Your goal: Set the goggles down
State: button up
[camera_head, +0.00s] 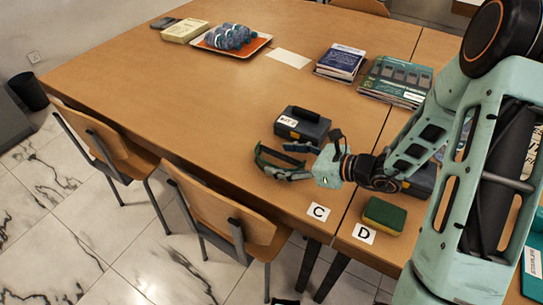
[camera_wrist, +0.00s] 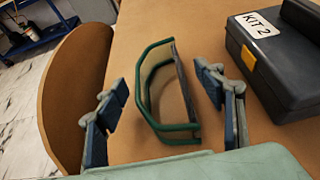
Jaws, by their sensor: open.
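The goggles (camera_head: 262,152) have a dark green frame and are at the near edge of the table (camera_head: 190,110), left of my wrist. In the wrist view the goggles (camera_wrist: 180,128) stand between the two fingers of my gripper (camera_wrist: 160,82), with a visible gap on each side. The frame appears to rest on the wooden top, though exact contact is hard to see. My gripper (camera_head: 287,161) is open around the goggles and is not clamped on them.
A dark case labelled KIT 2 (camera_wrist: 275,60) lies close beside the right finger; it also shows in the head view (camera_head: 302,126). Cards C (camera_head: 318,211) and D (camera_head: 364,233) lie at the near edge, with a sponge (camera_head: 384,215) by D. Chairs (camera_head: 230,215) stand in front. The table's middle left is clear.

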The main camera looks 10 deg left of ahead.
jog(key=v, duration=0.7)
jog(key=shift+s+d+p, duration=0.1)
jog(key=shift+d+p, duration=0.15)
jog(key=shift+p, duration=0.1)
